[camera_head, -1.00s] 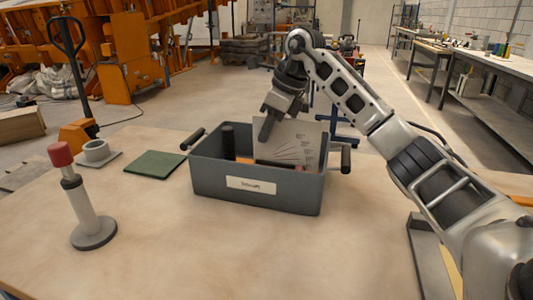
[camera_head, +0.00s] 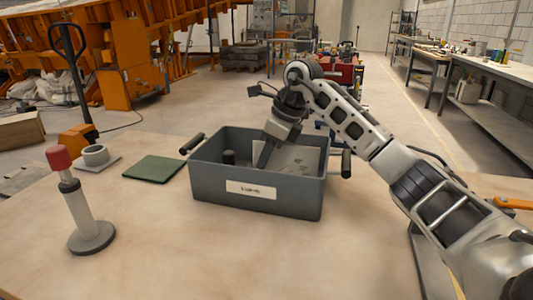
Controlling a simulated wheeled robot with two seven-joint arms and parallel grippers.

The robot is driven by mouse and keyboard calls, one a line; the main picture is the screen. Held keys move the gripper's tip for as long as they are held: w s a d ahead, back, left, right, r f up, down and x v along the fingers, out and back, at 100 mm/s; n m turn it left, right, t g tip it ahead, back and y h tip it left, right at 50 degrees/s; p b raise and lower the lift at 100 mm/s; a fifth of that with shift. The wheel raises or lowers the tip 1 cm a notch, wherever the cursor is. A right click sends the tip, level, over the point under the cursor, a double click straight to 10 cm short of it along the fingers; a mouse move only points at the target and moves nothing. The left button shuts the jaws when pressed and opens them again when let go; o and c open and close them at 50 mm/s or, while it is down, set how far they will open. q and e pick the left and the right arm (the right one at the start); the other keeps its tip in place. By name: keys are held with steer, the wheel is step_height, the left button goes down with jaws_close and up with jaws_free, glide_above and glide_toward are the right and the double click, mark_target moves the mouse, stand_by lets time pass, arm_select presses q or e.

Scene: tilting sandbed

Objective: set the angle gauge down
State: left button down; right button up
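The angle gauge (camera_head: 293,158), a pale plate with fine dark lines, is inside the grey crate (camera_head: 215,185) on the table. It looks low and tilted back, and the crate's front wall hides its lower edge. My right gripper (camera_head: 264,158) reaches down into the crate at the gauge's left side. Its fingers overlap in this view, so I cannot tell whether they still grip the gauge. My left gripper is out of view.
A dark cylinder (camera_head: 229,157) stands in the crate's left part. Left of the crate are a green mat (camera_head: 154,168), a grey ring on a plate (camera_head: 96,155) and a red-topped post (camera_head: 82,205). The table's front middle is clear.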

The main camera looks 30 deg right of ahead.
steer(key=p+v, duration=0.1)
steer(key=v, duration=1.1)
steer(key=shift+w+r+p, duration=0.1)
steer(key=shift+r+p, duration=0.1)
steer(key=shift+p, duration=0.15)
